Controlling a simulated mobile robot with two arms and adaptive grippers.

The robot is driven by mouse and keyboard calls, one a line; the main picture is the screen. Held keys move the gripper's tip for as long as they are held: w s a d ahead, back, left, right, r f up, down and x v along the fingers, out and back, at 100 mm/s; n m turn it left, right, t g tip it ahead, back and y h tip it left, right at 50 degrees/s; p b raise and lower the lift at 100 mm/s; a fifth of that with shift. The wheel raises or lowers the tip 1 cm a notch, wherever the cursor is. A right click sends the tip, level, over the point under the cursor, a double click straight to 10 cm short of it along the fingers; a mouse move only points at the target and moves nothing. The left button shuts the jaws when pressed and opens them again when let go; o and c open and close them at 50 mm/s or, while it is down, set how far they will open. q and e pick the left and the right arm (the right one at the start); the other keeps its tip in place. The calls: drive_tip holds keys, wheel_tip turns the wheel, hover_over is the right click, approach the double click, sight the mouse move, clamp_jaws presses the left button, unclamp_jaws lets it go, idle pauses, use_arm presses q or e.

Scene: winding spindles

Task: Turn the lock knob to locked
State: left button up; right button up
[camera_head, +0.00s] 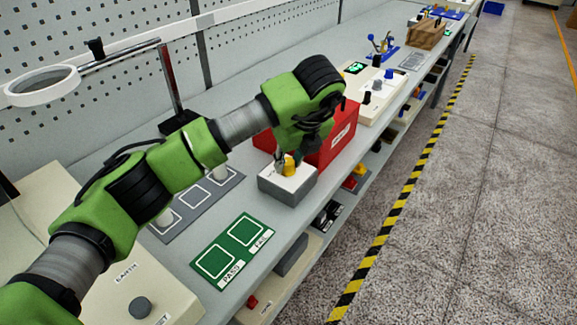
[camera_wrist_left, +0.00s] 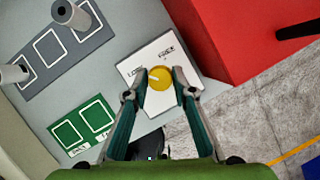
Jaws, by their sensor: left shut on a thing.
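The yellow lock knob (camera_wrist_left: 160,79) sits on the white top of a small grey box (camera_head: 286,191), which also shows in the left wrist view (camera_wrist_left: 138,59). My left gripper (camera_wrist_left: 161,84) is shut on the knob, with one fingertip on each side. A pale pointer mark on the knob lies towards its left side, roughly facing the left label. A second label, which looks like FREE, is above the knob; the lettering is small. In the head view the gripper (camera_head: 289,162) comes down from above, and a little yellow shows between its fingers. My right gripper is not in view.
A red box (camera_head: 338,139) stands close behind the grey box. A green PASS/FAIL mat (camera_head: 226,272) and a grey mat with outlined squares (camera_head: 226,183) lie nearer on the bench. The bench's front edge is close to the grey box's right side.

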use_arm(q)
drive_tip(key=shift+n, duration=0.5)
drive_tip(key=o, duration=1.1)
drive_tip(key=v, duration=1.2)
drive_tip(key=shift+d, duration=0.25)
drive_tip(key=shift+f, duration=0.15)
